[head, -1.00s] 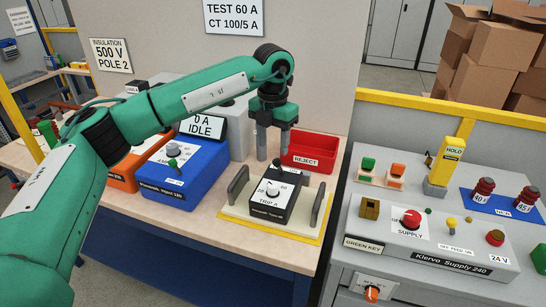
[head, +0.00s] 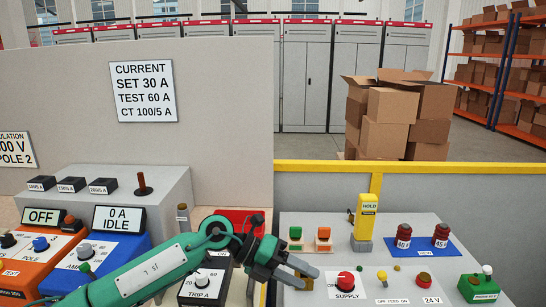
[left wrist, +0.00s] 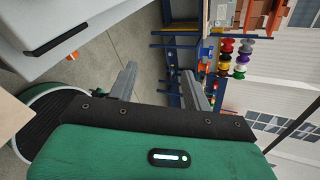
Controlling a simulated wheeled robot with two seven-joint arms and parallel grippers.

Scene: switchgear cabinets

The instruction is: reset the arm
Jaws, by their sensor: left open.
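My left arm (head: 160,272) is green and comes in from the bottom of the head view. My left gripper (head: 306,274) is open and empty, its grey fingers pointing right in front of the left edge of the grey supply panel (head: 440,284). In the left wrist view the two fingers (left wrist: 160,72) stand apart with nothing between them. The trip relay (head: 203,288) is beside the forearm, partly hidden by it. My right gripper does not show.
The red reject bin (head: 238,216) is behind my wrist. A blue tester (head: 103,257) and an orange one (head: 38,264) stand at left. The yellow hold block (head: 366,218) and red SUPPLY knob (head: 346,281) are right of my gripper. The yellow rail (head: 450,168) runs behind.

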